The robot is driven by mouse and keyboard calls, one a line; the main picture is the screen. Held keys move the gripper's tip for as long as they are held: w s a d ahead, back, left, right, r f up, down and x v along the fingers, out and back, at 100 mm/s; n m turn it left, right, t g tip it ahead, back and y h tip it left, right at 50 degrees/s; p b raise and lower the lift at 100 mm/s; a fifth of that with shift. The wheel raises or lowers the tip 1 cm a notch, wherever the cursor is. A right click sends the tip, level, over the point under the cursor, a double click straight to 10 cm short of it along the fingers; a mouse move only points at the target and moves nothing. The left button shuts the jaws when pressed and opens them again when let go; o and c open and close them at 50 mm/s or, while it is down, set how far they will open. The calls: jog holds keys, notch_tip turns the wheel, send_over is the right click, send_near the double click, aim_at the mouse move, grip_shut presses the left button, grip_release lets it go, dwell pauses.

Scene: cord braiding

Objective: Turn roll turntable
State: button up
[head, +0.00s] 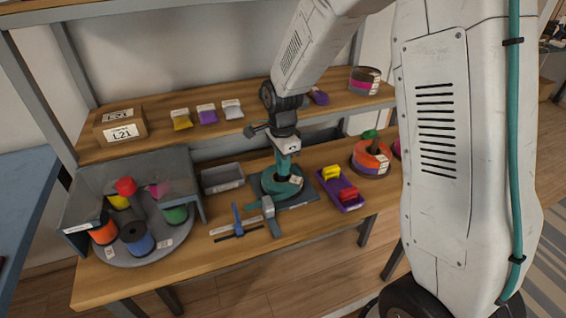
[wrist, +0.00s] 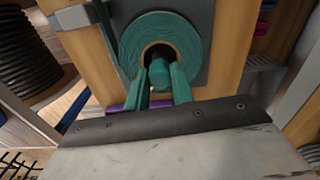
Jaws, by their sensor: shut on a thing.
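A teal roll (head: 267,184) lies flat on a dark square base (head: 303,194) in the middle of the bench; the wrist view shows it as a thick ring (wrist: 187,40). My gripper (head: 284,163) points down at its centre. In the wrist view my teal fingers (wrist: 161,84) are shut on a teal peg (wrist: 160,70) at the roll's open middle. The peg's lower end is hidden. A round grey turntable (head: 157,249) at the left carries several coloured spools, including blue (head: 137,240), orange (head: 104,232) and green (head: 175,214), partly under a grey cover.
A blue-handled tool (head: 238,219) and a grey clamp (head: 270,216) lie in front of the roll. A grey bin (head: 222,178) stands left, a purple tray (head: 341,190) right. An orange spool (head: 371,158) is farther right. The shelf (head: 160,104) is behind my gripper.

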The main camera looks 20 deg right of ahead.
jog(key=shift+w+r+m, duration=0.1)
jog(key=shift+m, duration=0.7)
jog(key=o, duration=1)
notch_tip(320, 180, up, 8)
jog(key=shift+f, duration=0.15)
